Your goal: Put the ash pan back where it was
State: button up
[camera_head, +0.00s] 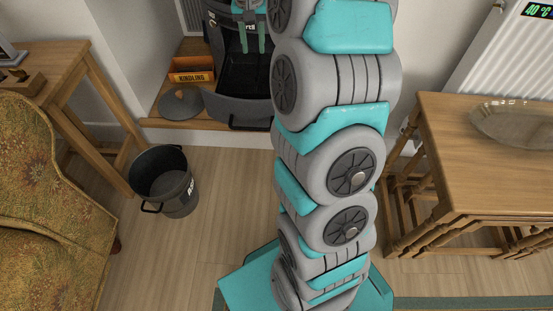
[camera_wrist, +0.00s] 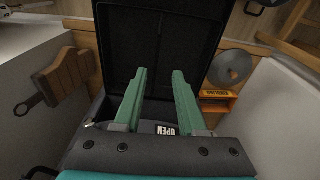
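A dark stove (camera_head: 218,35) stands in the recess at the back, with its black interior showing. At its base a dark grey, curved-front part (camera_head: 235,108) with a handle juts forward; I cannot tell whether this is the ash pan. My gripper (camera_head: 253,40) is over the stove, its two green fingers pointing down and apart, with nothing between them. My arm hides the stove's right side.
An orange kindling box (camera_head: 191,70) and a round grey lid (camera_head: 181,104) are left of the stove. A black bucket (camera_head: 180,193) stands on the floor. Wooden tables are at left (camera_head: 50,58) and right (camera_head: 450,130). A patterned armchair (camera_head: 45,200) is at left.

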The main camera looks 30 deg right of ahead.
jog(key=s+a+r+n+g, duration=0.1)
jog(key=s+a+n, duration=0.1)
jog(key=s+a, duration=0.45)
jog(key=s+a+r+n, duration=0.15)
jog(key=s+a, duration=0.25)
jog(key=s, duration=0.6)
jog(key=s+a+f+n+g, duration=0.1)
jog(key=s+a+f, duration=0.1)
jog(key=s, duration=0.9)
jog(key=s+a+f+n, duration=0.2)
jog(key=s+f, duration=0.1)
jog(key=s, duration=0.8)
jog(key=shift+a+g+y, duration=0.25)
jog(key=shift+g+y, duration=0.05)
jog(key=shift+g, duration=0.1)
